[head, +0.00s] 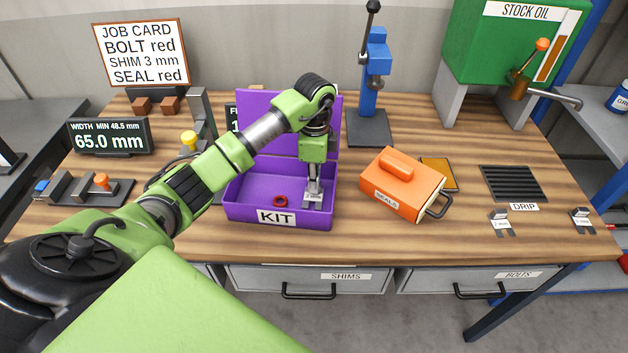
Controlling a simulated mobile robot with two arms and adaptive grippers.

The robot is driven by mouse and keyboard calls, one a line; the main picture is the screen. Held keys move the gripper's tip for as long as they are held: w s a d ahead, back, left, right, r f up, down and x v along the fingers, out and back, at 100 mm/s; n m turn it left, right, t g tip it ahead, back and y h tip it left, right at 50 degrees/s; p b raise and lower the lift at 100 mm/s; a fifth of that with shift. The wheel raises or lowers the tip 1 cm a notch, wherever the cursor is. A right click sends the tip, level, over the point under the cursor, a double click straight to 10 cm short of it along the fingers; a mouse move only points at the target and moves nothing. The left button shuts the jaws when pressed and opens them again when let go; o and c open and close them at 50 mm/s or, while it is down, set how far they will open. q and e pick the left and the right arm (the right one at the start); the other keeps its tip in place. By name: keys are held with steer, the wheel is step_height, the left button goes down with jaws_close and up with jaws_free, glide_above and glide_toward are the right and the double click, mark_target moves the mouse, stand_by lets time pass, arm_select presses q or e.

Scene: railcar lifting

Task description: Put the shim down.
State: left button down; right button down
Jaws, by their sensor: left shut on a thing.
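My left gripper (313,190) points down inside the right part of the open purple KIT box (239,213). It is shut on a small grey shim (314,198) with a pale label too small to read. The shim is low in the box; I cannot tell whether it touches the floor. A red ring seal (280,201) lies on the box floor, left of the shim. My right gripper is not in view. A job card (140,54) reads BOLT red, SHIM 3 mm, SEAL red.
An orange SEALS case (403,183) stands right of the box. A blue press (374,75) and green oil tank (490,45) stand behind. The box's raised lid (268,109) is close behind my arm.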

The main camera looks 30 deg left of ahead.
arm_select(q)
steer(key=shift+f, duration=0.65)
steer(key=c, duration=2)
jaws_free()
steer(key=shift+c, duration=0.2)
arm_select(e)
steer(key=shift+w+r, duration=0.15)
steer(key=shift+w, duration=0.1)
